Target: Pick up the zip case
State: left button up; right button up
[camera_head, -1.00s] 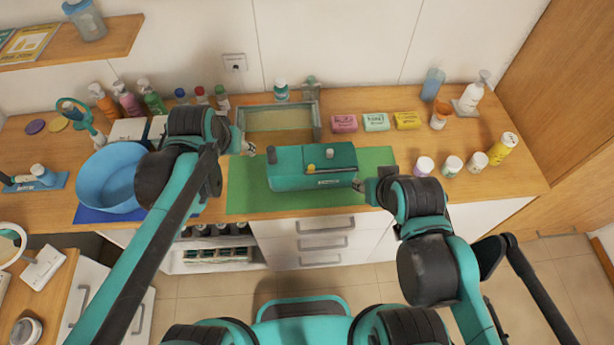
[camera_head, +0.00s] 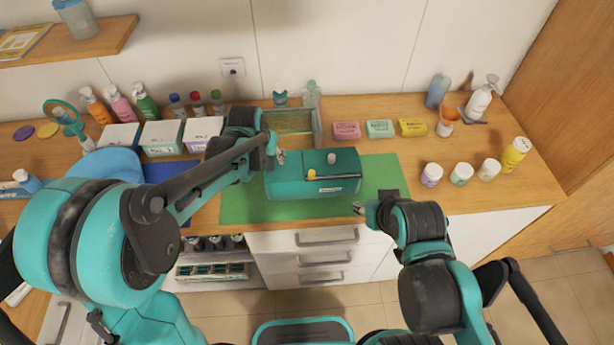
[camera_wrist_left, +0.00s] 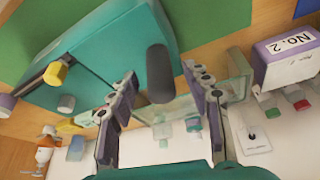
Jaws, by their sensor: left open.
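The zip case is a teal box-like case (camera_head: 290,183) with a pale label on its front and a yellow and a pale knob on top. It lies on a green mat (camera_head: 385,180). My left gripper (camera_head: 279,157) is open at the case's far left corner. In the left wrist view the case (camera_wrist_left: 115,50) fills the upper left, and a dark rounded piece at its edge reaches between the spread fingers (camera_wrist_left: 160,100). I cannot tell whether they touch it. My right gripper (camera_head: 361,208) is near the case's front right corner; its fingers are too small to judge.
A shallow framed tray (camera_head: 318,128) stands just behind the case. White boxes (camera_head: 162,138) and bottles are at the left, soap-like bars (camera_head: 380,129) at the back right, and jars (camera_head: 461,174) at the right.

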pick_arm(q)
jog(key=shift+w+f, duration=0.2)
jog(key=shift+f, duration=0.25)
jog(key=shift+c, duration=0.2)
grip_shut()
jog(key=shift+r, duration=0.1)
jog(key=shift+d+r+p, duration=0.1)
jog(key=shift+r+p, duration=0.45)
jog(key=shift+r, duration=1.55)
jog(key=s+d+r+p, duration=0.1)
jog(key=s+d+r, duration=0.1)
jog(key=d, duration=0.3)
jog(key=s+d+r, duration=0.3)
jog(key=d+r, duration=0.1)
jog(key=d, duration=0.1)
jog(key=shift+d+r+p, duration=0.2)
jog(key=shift+r+p, duration=0.15)
